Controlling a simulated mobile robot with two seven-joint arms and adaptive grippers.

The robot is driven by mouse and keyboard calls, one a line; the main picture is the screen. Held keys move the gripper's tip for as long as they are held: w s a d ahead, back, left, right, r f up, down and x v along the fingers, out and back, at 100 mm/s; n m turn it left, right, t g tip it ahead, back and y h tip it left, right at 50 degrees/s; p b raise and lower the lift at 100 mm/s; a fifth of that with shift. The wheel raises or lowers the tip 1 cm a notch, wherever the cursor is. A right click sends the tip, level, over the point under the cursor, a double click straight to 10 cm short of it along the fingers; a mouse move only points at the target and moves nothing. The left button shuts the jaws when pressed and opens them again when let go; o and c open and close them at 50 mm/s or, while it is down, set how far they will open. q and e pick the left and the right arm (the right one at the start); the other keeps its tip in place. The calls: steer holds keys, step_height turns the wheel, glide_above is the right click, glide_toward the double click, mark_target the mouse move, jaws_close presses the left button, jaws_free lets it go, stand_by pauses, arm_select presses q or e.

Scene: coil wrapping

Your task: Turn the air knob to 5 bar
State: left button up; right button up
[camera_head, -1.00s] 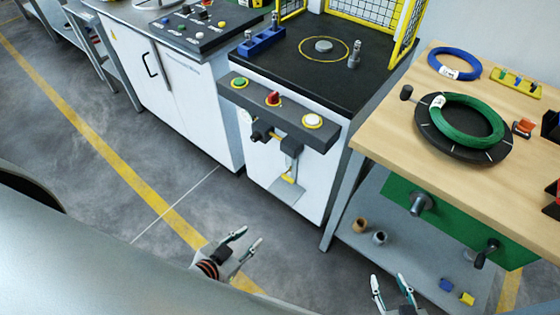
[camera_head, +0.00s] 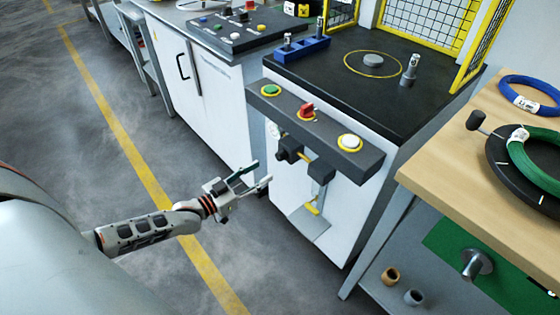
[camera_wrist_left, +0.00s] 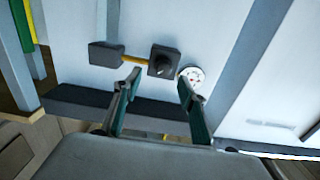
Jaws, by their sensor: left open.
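The air knob (camera_head: 288,152) is a dark knob on a square block, on the white front of the machine below its button bar. It also shows in the left wrist view (camera_wrist_left: 162,67), just beyond the fingertips. A round white gauge (camera_wrist_left: 193,76) sits beside it; in the head view the gauge (camera_head: 273,130) is partly hidden and its reading is too small to tell. A yellow pipe joins the knob's block to a second dark block (camera_wrist_left: 105,54). My left gripper (camera_head: 263,172) is open and empty, left of and a little below the knob, apart from it.
The button bar (camera_head: 318,130) with green, red and white buttons juts out above the knob. A grey bracket (camera_head: 309,222) with a yellow part sticks out below. A wooden table (camera_head: 445,165) with coils stands at the right. The floor to the left is clear.

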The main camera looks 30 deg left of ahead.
mark_target(277, 158)
arm_select(q)
steer(key=x, duration=0.2)
steer(key=b+x, duration=0.1)
steer(key=x, duration=0.3)
steer(key=shift+w+a+r, duration=0.15)
steer(key=shift+w+a, duration=0.15)
steer(key=shift+w, duration=0.2)
steer(key=shift+w+d+r, duration=0.1)
steer(key=shift+w+d, duration=0.15)
steer(key=shift+w, duration=0.45)
steer(key=c, duration=1.1)
